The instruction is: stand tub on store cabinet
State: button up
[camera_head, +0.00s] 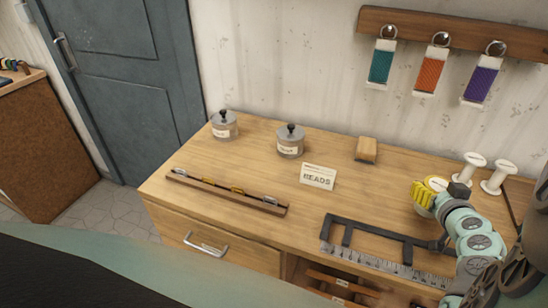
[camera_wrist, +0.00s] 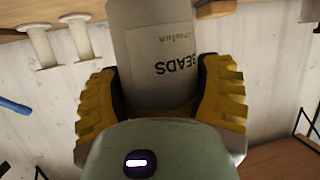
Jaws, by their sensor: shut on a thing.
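My gripper (camera_head: 428,194) is at the right of the head view, over the right part of the wooden bench. In the wrist view its yellow fingers (camera_wrist: 160,98) are shut on the sides of a pale tub (camera_wrist: 143,22). The tub's label reads BEADS upside down. In the head view only a small pale, yellowish part of the tub (camera_head: 437,184) shows behind the fingers. I cannot tell whether it touches the bench. A brown cabinet (camera_head: 45,155) stands at the far left beside the door; I cannot tell for sure that it is the store cabinet.
The bench top (camera_head: 240,165) holds two lidded jars (camera_head: 290,141), a BEADS card (camera_head: 318,177), a wooden block (camera_head: 366,150), a slim rack (camera_head: 225,193), a black frame (camera_head: 385,238), a ruler (camera_head: 390,267) and white spools (camera_head: 498,177). Floor (camera_head: 110,215) shows between bench and brown cabinet.

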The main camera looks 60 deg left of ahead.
jog(key=shift+w+a, duration=0.25)
jog(key=shift+a, duration=0.05)
notch_tip(320, 180, down, 3)
jog(key=shift+f, duration=0.2)
jog(key=shift+w, duration=0.1)
jog(key=shift+f+b, duration=0.3)
jog(key=shift+b, duration=0.15)
jog(key=o, duration=1.3)
jog(key=shift+r, duration=0.1)
jog(key=shift+r, duration=0.1)
